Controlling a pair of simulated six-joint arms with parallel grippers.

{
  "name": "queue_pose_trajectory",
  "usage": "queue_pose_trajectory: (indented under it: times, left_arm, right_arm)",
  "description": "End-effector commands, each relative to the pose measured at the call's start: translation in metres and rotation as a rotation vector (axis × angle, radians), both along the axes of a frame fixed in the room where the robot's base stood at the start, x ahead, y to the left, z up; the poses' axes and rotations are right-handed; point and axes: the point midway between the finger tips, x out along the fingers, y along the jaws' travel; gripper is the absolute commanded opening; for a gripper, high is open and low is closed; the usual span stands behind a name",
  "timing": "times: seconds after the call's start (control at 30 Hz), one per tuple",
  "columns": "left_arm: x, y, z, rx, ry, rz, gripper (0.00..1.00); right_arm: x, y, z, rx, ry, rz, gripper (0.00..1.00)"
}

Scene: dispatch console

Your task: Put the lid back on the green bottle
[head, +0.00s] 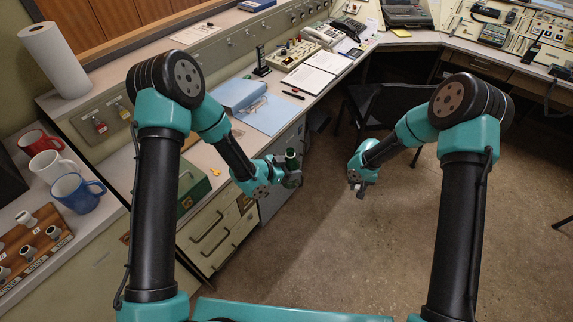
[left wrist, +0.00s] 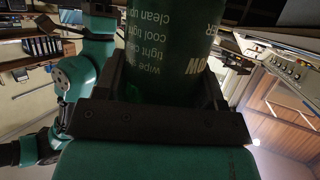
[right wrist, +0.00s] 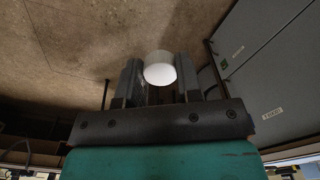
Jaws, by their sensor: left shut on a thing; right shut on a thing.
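The green bottle (left wrist: 170,40) has pale printed text and fills the middle of the left wrist view. My left gripper (head: 290,174) is shut on it, and its green top (head: 291,154) shows above the fingers in the head view. My right gripper (head: 359,184) is shut on the white lid (right wrist: 160,68), which shows between its fingertips in the right wrist view. In the head view the lid is too small to make out clearly. The two grippers are apart, with the right one to the right of the bottle and over the floor.
The console desk (head: 205,158) runs along the left, with a blue binder (head: 243,97) on it. Several mugs (head: 77,192) stand at the far left. A black chair (head: 385,108) is behind my right arm. Open floor (head: 330,250) lies between the arms.

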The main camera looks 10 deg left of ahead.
Motion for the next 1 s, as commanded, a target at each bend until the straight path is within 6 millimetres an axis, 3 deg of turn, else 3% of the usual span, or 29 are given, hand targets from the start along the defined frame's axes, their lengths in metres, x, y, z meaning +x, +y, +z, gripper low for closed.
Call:
queue_pose_trajectory:
  times: [0.27, 0.47, 0.67, 1.0]
  left_arm:
    - [0.000, 0.000, 0.000, 0.000, 0.000, 0.001, 0.21]
    - [0.000, 0.000, 0.000, 0.000, 0.000, 0.002, 0.21]
    - [0.000, 0.000, 0.000, 0.000, -0.001, 0.002, 0.21]
    - [0.000, 0.000, 0.000, 0.000, -0.001, 0.002, 0.21]
  right_arm:
    - [0.001, 0.001, 0.001, 0.000, 0.000, 0.000, 0.11]
    - [0.007, 0.011, 0.014, 0.000, -0.002, 0.001, 0.11]
    - [0.023, 0.041, 0.052, 0.001, -0.006, -0.001, 0.11]
    - [0.033, 0.112, 0.129, 0.002, -0.005, -0.001, 0.11]
